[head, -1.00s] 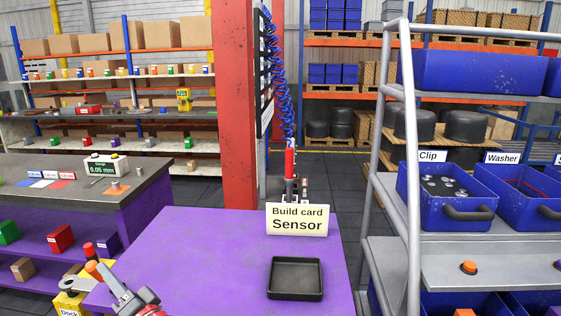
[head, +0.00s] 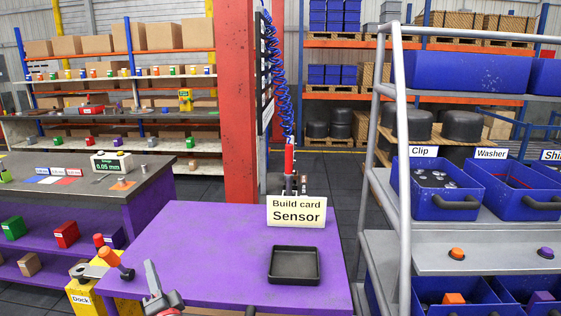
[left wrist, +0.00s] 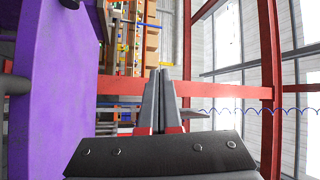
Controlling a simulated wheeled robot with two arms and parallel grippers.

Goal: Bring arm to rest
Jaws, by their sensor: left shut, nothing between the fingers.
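My left gripper (head: 150,268) is at the lower left of the head view, at the near left part of the purple table (head: 200,235). It is shut and empty. The left wrist view shows its two fingers (left wrist: 159,75) pressed together, with the purple tabletop (left wrist: 50,90) along the left side. My right gripper does not show in any view.
A black tray (head: 295,279) and a "Build card Sensor" sign (head: 297,211) are on the purple table. A yellow dock (head: 85,294) with an orange-ended tool (head: 110,257) stands at the table's left. A rack with blue bins (head: 437,204) is at right.

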